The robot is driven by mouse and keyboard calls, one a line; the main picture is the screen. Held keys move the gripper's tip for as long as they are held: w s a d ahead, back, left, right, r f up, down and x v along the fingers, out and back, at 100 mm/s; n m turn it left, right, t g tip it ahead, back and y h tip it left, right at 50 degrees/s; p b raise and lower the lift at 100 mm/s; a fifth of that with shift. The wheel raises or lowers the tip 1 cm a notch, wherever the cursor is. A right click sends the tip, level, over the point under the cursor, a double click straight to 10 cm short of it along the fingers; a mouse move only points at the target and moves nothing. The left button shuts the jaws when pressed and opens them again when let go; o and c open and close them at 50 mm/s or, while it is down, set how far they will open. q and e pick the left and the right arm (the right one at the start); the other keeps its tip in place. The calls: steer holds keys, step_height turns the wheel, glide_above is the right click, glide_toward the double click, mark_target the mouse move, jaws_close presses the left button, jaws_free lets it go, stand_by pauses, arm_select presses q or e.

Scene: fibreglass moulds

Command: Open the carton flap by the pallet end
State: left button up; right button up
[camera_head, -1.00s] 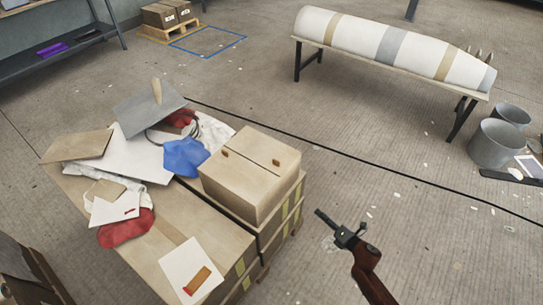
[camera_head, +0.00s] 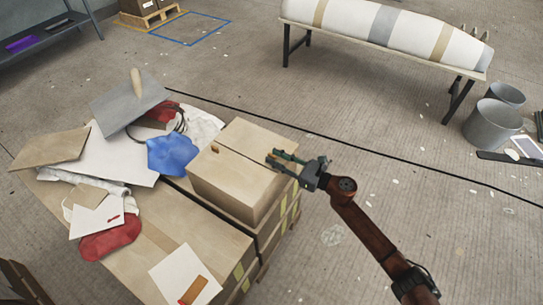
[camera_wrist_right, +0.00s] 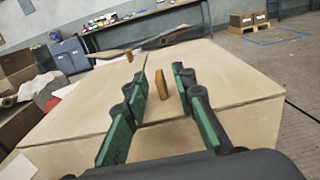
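The carton (camera_head: 235,180) sits on the pallet-end stack of larger boxes, its top flaps lying shut with a seam between them. One small brown tab (camera_head: 215,147) shows on its left flap in the head view. A second brown tab (camera_wrist_right: 161,84) stands up from the top in the right wrist view. My right gripper (camera_head: 280,160) is over the carton's right top edge, where it hides that second tab in the head view. Its green-padded fingers (camera_wrist_right: 150,105) are apart, with the tab between them or just beyond; contact cannot be told. My left gripper is not in view.
A blue cloth (camera_head: 172,155), a grey board (camera_head: 120,108) with an upright handle, papers and a red cloth (camera_head: 110,238) clutter the stack left of the carton. Behind stands a bench (camera_head: 450,68) bearing a long white mould. Buckets (camera_head: 490,125) stand at right. Floor between is mostly open.

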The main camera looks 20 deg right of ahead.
steer(key=shift+x, duration=0.9)
steer(key=shift+c, duration=0.2)
jaws_close()
